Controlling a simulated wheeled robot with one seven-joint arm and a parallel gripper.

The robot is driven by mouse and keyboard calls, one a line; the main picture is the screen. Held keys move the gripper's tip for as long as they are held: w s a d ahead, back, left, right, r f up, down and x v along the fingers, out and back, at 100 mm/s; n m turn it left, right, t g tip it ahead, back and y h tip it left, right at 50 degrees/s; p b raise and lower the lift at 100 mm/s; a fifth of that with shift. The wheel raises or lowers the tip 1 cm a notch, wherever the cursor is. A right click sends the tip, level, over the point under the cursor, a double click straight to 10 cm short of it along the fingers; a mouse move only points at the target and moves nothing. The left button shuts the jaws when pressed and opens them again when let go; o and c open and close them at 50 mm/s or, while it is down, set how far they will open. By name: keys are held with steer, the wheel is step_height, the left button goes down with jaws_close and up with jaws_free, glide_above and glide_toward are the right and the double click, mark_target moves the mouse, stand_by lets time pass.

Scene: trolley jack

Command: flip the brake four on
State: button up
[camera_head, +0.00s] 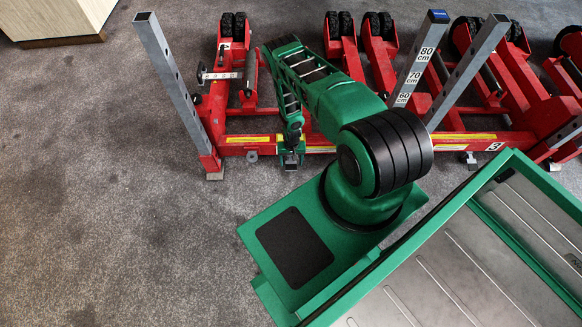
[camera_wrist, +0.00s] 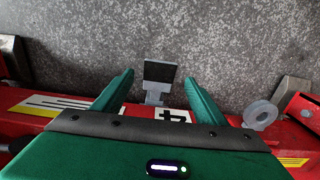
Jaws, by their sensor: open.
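My gripper (camera_head: 291,158) hangs at the near edge of the long red beam (camera_head: 265,140) of the trolley jack. In the wrist view my gripper (camera_wrist: 159,77) is open, its two green fingers apart. Between them shows a brake pedal (camera_wrist: 160,74) with a black pad and a grey stem, sticking out from the beam over the floor. A white label with a 4 (camera_wrist: 174,116) sits on the beam beside the stem, partly covered by my gripper. No contact with the pedal is visible, and I cannot tell whether it is up or down. In the head view my gripper largely hides it.
A grey ring (camera_wrist: 261,114) stands beside the right finger. Grey upright posts (camera_head: 172,82) and (camera_head: 418,60) rise from the red frame. A label 3 (camera_head: 495,146) marks the beam's right end. The carpet (camera_head: 110,200) in front is clear.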

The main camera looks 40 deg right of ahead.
mark_target(291, 168)
steer(key=shift+f, duration=2.4)
